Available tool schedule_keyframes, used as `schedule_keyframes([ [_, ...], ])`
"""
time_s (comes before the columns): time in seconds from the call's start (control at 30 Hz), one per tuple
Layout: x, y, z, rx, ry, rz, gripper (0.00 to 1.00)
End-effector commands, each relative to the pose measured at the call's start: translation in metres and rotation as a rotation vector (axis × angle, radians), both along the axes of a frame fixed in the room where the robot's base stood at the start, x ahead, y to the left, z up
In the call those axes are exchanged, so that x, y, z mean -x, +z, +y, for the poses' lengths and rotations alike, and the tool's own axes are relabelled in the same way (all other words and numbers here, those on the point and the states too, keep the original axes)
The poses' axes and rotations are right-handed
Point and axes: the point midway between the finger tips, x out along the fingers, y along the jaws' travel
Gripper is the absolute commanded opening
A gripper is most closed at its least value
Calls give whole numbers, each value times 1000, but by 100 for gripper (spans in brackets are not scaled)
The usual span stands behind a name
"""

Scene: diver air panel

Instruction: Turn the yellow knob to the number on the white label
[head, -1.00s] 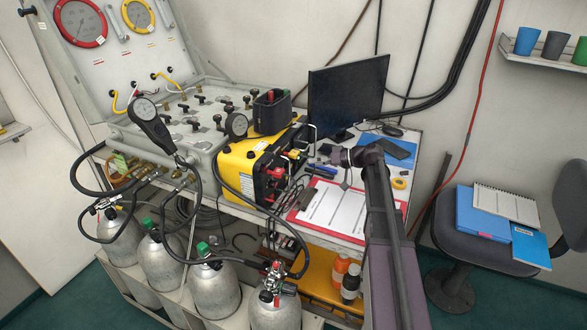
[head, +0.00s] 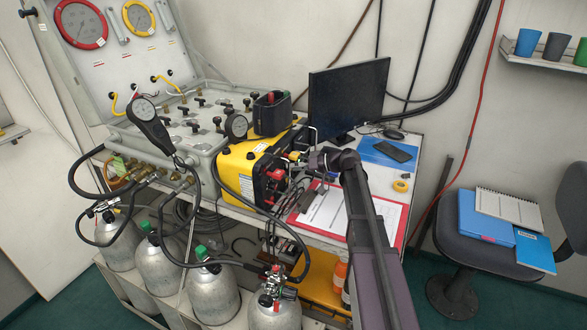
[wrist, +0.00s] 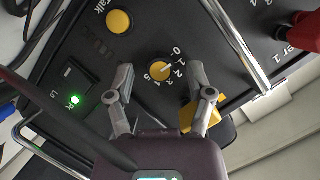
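The yellow knob (wrist: 160,68) is on the dark front panel of the yellow box (head: 232,172), in a ring of numbers from 0 to 5. Its light pointer line aims up and right in the wrist view, toward the low numbers; the exact number is too small to tell. My gripper (wrist: 160,80) is open, one finger to each side of the knob in that view. I cannot tell whether they touch it. In the head view my gripper (head: 303,158) is at the box's right face, hiding the knob. A small pale label (head: 262,146) on the box's top is unreadable.
The panel has a yellow talk button (wrist: 119,21), a rocker switch (wrist: 72,80) with a green light, and a metal handle bar (wrist: 238,45) to the knob's right. Red connectors (head: 272,182) stick out of the box. A clipboard (head: 330,210) and monitor (head: 346,97) are nearby.

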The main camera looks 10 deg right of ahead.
Motion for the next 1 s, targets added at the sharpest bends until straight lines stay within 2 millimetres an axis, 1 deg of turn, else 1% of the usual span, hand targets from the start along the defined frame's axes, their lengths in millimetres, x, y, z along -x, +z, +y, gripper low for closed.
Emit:
schedule_keyframes([
  [0.03,0,0,0,0,0,0,56],
  [0.07,0,0,0,0,0,0,47],
  [0.1,0,0,0,0,0,0,36],
  [0.17,0,0,0,0,0,0,18],
  [0.2,0,0,0,0,0,0,6],
  [0.23,0,0,0,0,0,0,0],
  [0.67,-1,-1,-1,-19,0,26,0],
  [0.87,-1,-2,-1,-67,0,92,0],
  [1.0,-2,-4,-1,-120,0,165,0],
])
